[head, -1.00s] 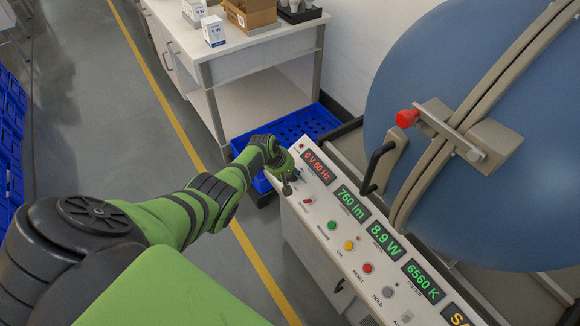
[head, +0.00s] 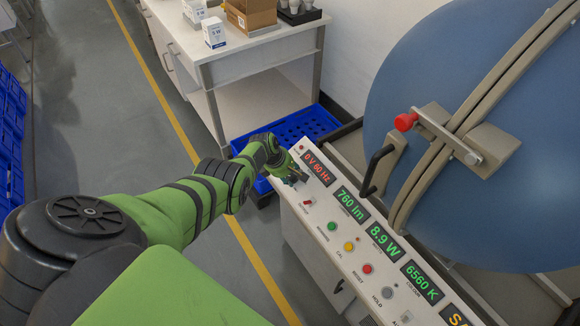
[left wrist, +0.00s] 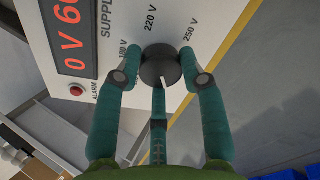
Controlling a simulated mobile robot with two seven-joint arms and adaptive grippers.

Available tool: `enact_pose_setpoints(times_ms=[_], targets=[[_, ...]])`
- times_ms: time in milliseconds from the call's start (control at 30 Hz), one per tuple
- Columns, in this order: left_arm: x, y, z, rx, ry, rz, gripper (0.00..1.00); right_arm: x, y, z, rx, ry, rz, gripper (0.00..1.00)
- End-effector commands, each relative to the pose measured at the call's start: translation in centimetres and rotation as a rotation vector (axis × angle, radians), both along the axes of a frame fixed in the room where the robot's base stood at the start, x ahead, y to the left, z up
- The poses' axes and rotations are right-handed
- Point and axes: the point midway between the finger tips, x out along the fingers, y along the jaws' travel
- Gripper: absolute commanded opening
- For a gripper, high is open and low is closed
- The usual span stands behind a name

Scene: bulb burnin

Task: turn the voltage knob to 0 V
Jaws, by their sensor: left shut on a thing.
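The voltage knob (left wrist: 160,66) is a dark round knob on the white panel, with 180 V, 220 V and 250 V marks around it in the left wrist view. My left gripper (left wrist: 161,76) is shut on the knob, one finger on each side. The knob's pale pointer faces the gripper's palm, away from those three marks. The supply display (left wrist: 74,30) shows a red 0 V; in the head view the same display (head: 317,168) reads 0 V 60 Hz. In the head view my left gripper (head: 291,180) is at the panel's far end and hides the knob. My right gripper is not in view.
The panel (head: 314,221) carries green displays, a red rocker switch (head: 308,202) and several coloured buttons. A large blue sphere (head: 480,130) with a black handle (head: 375,168) stands at the right. A blue crate (head: 300,130) and a white workbench (head: 255,45) stand behind.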

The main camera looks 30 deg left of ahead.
Motion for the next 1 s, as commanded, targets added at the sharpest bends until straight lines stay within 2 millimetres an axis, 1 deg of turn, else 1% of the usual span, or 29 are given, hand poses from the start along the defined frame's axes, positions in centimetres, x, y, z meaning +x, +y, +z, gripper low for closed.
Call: enact_pose_setpoints(times_ms=[33, 500, 533, 567, 600, 1000], targets=[[-0.27, -0.71, -0.33, -0.017, 0.012, 0.004, 0.08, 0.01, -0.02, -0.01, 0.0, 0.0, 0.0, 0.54], [-0.2, -0.71, -0.28, -0.024, 0.012, 0.017, 0.08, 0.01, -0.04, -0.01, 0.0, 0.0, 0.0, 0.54], [-0.2, -0.71, -0.28, -0.024, 0.012, 0.017, 0.48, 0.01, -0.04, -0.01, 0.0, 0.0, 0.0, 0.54], [-0.2, -0.7, -0.27, -0.024, 0.012, 0.017, 0.6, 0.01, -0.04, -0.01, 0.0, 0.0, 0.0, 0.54], [-0.19, -0.67, -0.26, -0.023, 0.011, 0.017, 0.64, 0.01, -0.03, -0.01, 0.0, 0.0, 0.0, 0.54], [-0.01, -0.16, 0.05, -0.013, 0.004, 0.018, 0.64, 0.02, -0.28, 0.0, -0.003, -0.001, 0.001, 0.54]])
